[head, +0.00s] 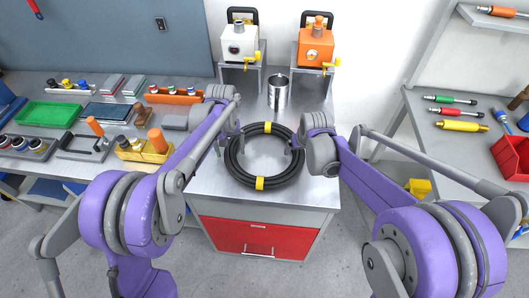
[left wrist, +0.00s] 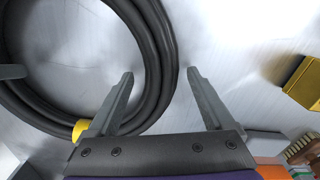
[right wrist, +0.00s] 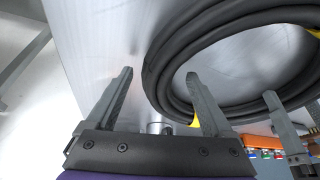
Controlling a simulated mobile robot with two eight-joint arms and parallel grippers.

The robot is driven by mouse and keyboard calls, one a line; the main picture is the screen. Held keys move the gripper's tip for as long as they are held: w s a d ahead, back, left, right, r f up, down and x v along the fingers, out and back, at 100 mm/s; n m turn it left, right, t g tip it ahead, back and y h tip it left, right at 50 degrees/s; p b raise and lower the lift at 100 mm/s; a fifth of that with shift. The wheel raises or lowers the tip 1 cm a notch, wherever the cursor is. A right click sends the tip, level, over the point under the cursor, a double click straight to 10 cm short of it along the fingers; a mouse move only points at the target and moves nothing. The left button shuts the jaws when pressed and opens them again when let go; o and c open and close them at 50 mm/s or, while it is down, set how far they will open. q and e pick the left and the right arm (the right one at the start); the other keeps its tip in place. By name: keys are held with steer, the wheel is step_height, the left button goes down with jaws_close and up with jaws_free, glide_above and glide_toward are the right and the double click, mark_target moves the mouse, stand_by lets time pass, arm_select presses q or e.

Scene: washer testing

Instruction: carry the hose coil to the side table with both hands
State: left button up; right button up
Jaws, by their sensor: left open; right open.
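The black hose coil (head: 236,167) with yellow bands lies flat on the metal top of a red-fronted cabinet (head: 262,196). My left gripper (head: 236,145) is open at the coil's left side. In the left wrist view its fingers (left wrist: 160,76) stand either side of the hose bundle (left wrist: 158,50). My right gripper (head: 298,143) is open at the coil's right side. In the right wrist view its fingers (right wrist: 160,76) also stand either side of the bundle (right wrist: 156,75). Which surface is the side table, I cannot tell.
A steel cup (head: 278,93) and two pumps, one white (head: 238,42) and one orange (head: 316,42), stand behind the coil. A left bench (head: 30,85) is crowded with trays and tools. A right bench (head: 425,125) holds screwdrivers and a red bin (head: 510,158).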

arm_select(q)
steer(key=shift+f, duration=0.25)
arm_select(e)
steer(key=shift+w+f, duration=0.1)
steer(key=shift+f, duration=0.15)
arm_select(q)
jaws_close()
arm_select(e)
jaws_close()
